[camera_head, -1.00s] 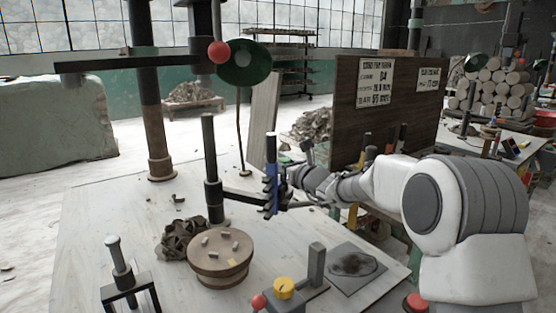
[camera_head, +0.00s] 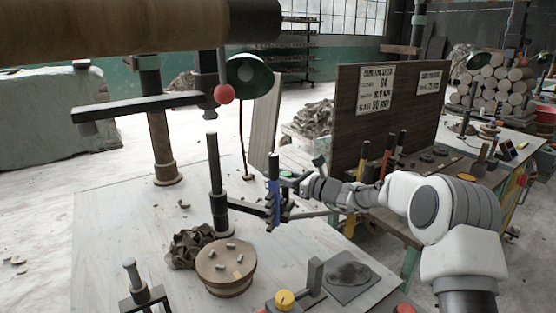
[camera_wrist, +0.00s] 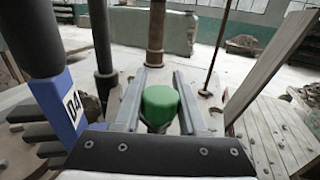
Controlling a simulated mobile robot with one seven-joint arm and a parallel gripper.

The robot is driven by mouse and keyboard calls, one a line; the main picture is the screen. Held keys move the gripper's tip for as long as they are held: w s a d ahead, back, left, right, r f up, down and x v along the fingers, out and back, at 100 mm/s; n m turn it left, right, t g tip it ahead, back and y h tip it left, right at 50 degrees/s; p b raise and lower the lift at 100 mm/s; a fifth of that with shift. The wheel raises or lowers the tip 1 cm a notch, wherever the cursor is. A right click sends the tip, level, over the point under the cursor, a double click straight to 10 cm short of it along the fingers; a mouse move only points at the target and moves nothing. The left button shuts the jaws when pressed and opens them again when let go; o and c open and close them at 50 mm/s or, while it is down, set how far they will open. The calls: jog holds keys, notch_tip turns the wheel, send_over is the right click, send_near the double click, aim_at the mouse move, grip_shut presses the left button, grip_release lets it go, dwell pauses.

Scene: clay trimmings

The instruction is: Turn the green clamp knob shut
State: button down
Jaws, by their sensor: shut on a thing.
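The green clamp knob (camera_wrist: 160,104) is a short, round-topped green cylinder standing between the two grey fingers of my gripper (camera_wrist: 161,84) in the wrist view. The fingers are shut on it, one on each side. Its lower part is hidden by my gripper. In the head view the knob (camera_head: 286,173) is a small green spot beside a blue upright part (camera_head: 274,191), with my gripper (camera_head: 292,179) reaching it from the right. In the wrist view the blue part carries a white label reading 04 and stands left of my fingers.
A black post (camera_head: 216,180) rises left of the clamp. A round wooden stand (camera_head: 225,284) bears small clay pieces. A yellow knob (camera_head: 284,299) is at the front. A dark board (camera_head: 354,128) stands behind my arm.

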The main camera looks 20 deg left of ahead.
jog(key=shift+s+n+g+y+p, duration=0.15)
jog(key=shift+n+g+y+p, duration=0.1)
jog(key=shift+n+g+p, duration=0.6)
jog(key=shift+s+n+g+y+p, duration=0.2)
jog(key=shift+n+g+p, duration=0.35)
jog(key=shift+g, duration=0.5)
jog(key=shift+a, duration=0.1)
jog(key=shift+c, duration=2.3)
grip_release()
jog(key=s+d+p, duration=0.1)
jog(key=s+d, duration=0.1)
jog(key=d, duration=1.5)
jog(key=shift+d, duration=0.2)
